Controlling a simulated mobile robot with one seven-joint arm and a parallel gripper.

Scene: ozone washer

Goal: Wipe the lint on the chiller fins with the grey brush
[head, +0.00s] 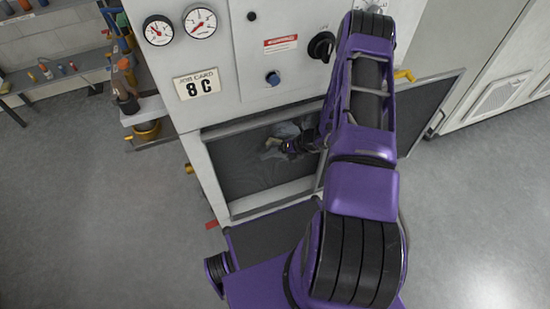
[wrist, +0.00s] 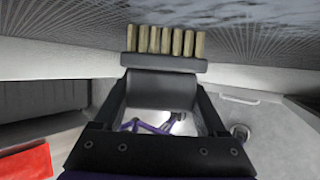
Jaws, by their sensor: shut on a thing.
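My gripper (head: 298,145) reaches into the low open bay of the machine. It is shut on the grey brush (wrist: 165,62), seen close up in the wrist view, where my gripper (wrist: 162,95) shows below it. The tan bristles point up at the finely lined chiller fins (wrist: 60,38) and overlap them in the picture; I cannot tell whether they touch. Pale grey patches (head: 285,130) lie around my gripper in the head view; they may be lint, but are too small to tell. My arm hides the bay's right part.
The bay has a light metal frame (head: 270,200). An open dark door panel (head: 425,112) stands to the right. Above are gauges (head: 200,23), a knob and a job card (head: 201,84). A tool rack (head: 125,75) is at left. A red object (wrist: 24,165) shows in the wrist view.

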